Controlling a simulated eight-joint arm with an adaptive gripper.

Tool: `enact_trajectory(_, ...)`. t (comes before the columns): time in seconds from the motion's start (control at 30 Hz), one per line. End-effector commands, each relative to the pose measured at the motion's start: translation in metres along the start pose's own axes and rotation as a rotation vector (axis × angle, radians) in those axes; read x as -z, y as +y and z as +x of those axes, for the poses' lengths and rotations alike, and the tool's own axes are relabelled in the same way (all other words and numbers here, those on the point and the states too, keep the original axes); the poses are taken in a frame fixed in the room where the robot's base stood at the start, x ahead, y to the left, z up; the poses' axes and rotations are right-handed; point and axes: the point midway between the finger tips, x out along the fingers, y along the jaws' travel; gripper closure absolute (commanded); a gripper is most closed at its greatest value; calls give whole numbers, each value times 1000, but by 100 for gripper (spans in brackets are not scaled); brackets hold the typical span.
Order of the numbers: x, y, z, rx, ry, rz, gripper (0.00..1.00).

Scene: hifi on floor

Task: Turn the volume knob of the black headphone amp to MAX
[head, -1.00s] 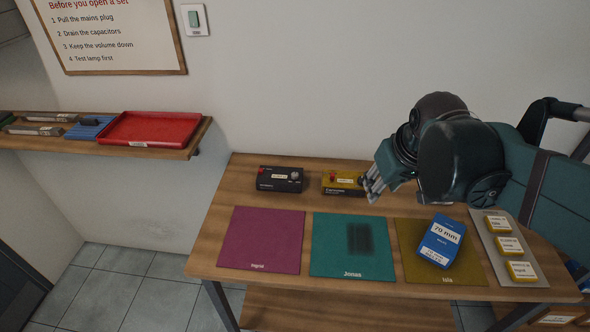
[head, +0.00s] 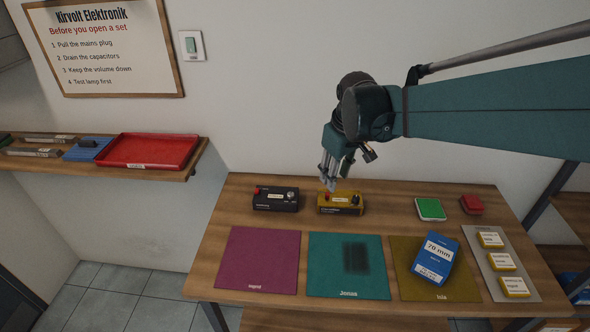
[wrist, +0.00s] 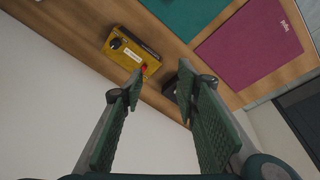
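The black headphone amp (head: 276,204) stands at the back of the table, behind the magenta mat. A silver knob (head: 290,195) shows at its right and a red part (head: 257,190) at its left; the knob's pointer is too small to read. In the wrist view only a dark bit of the amp (wrist: 170,86) shows beside the right finger. My gripper (head: 329,184) points down near the yellow box, right of the amp and apart from it. In the wrist view my gripper (wrist: 160,80) has its fingers spread with nothing between them.
The yellow box (head: 341,208) stands right of the amp and also shows in the wrist view (wrist: 118,58). Magenta (head: 258,260), teal (head: 325,280) and olive mats lie in front. A blue 70 mm box (head: 436,258) lies on the olive mat. A green-topped box (head: 430,208) and red box (head: 471,204) stand right.

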Motion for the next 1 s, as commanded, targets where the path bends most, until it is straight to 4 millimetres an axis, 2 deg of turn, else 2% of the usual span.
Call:
enact_trajectory(0.03, 10, 0, 3, 5, -7, -16, 69)
enact_trajectory(0.5, 79, -14, 51, 60, -84, -182, 69)
enact_trajectory(1.0, 141, -41, 115, 122, -160, -353, 69)
